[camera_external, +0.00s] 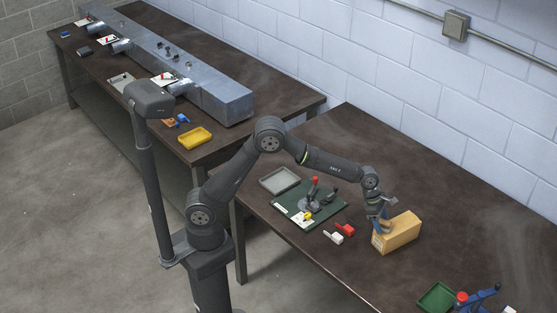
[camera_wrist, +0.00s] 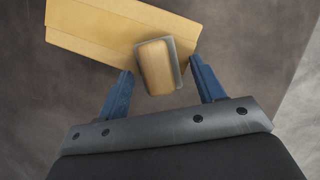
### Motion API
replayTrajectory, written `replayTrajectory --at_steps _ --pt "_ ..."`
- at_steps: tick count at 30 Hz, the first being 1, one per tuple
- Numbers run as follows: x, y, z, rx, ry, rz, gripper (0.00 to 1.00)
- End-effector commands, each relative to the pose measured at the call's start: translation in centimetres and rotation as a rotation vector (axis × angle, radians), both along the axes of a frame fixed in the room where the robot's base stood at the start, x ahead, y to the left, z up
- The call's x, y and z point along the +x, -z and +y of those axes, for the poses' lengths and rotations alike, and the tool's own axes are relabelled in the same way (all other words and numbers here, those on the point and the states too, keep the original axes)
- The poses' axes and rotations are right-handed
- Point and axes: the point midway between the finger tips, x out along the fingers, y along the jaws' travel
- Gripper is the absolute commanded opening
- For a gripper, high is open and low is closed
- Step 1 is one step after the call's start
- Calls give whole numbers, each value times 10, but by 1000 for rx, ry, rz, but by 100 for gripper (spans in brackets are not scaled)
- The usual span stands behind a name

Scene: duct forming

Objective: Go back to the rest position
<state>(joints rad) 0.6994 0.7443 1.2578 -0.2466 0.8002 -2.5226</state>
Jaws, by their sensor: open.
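My gripper (camera_wrist: 160,88) is open, with its two blue fingers apart in the wrist view. Between and just beyond the fingertips is a small block with a tan top and a grey edge (camera_wrist: 156,68). The block lies by the edge of a tan box (camera_wrist: 95,30), and I cannot tell whether it touches the box. In the external view my gripper (camera_external: 380,222) is at the left end of the tan box (camera_external: 400,232) on the near table. The arm is stretched out to the right over that table. The small block is hard to make out there.
A green board (camera_external: 325,212) with a red-knobbed lever stands left of the box, with a grey tray (camera_external: 279,180) behind it. A red piece (camera_external: 345,229) and a white piece (camera_external: 333,238) lie between. A green tray (camera_external: 437,299) is at the front right. A metal duct (camera_external: 215,92) lies on the far table.

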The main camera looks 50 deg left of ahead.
Motion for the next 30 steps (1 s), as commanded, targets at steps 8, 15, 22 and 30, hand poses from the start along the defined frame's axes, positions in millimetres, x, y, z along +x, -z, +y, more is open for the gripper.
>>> replayTrajectory --at_steps 8,15,22,30 --pt "-13 -53 -3 -1 3 -1 62" --pt "-53 -78 -15 0 3 -1 62" --pt "-91 -101 -27 -1 4 -1 62" --pt "-129 -99 -49 3 51 3 62"
